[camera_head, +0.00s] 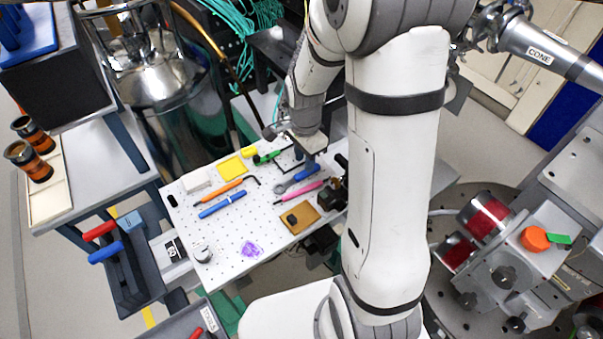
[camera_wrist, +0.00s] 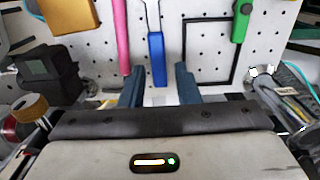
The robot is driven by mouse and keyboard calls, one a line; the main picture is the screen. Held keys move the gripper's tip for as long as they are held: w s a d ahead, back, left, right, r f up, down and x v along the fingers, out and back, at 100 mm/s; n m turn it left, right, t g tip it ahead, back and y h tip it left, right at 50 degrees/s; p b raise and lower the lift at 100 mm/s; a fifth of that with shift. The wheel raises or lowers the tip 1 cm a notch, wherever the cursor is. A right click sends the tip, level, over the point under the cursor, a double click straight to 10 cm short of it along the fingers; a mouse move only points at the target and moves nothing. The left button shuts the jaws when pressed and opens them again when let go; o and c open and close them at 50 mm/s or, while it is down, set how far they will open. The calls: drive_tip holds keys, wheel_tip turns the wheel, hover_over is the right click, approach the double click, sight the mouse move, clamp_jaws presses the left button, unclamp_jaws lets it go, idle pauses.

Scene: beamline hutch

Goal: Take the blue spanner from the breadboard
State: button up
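The blue spanner (camera_head: 305,173) lies on the white perforated breadboard (camera_head: 230,238), near its right side. Its blue handle and grey metal head both show in the head view. In the wrist view the spanner's blue handle (camera_wrist: 156,58) points towards me, with part of its metal end at the top edge. My gripper (camera_wrist: 160,84) is open and empty, its two dark blue fingers on either side of the handle's line. The handle's near end appears between the fingertips; I cannot tell their height above it. In the head view my wrist hides most of the gripper.
A pink tool (camera_wrist: 120,38) lies left of the spanner, a green-handled tool (camera_wrist: 240,22) and a black square outline (camera_wrist: 208,82) right. A dark device (camera_wrist: 48,75) stands at the left. Another blue tool (camera_head: 222,204) and an orange one (camera_head: 220,191) lie mid-board.

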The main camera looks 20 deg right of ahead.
sight(297, 178)
drive_tip(key=shift+s+f, duration=0.1)
drive_tip(key=shift+f, duration=1.8)
drive_tip(key=shift+c, duration=0.6)
clamp_jaws()
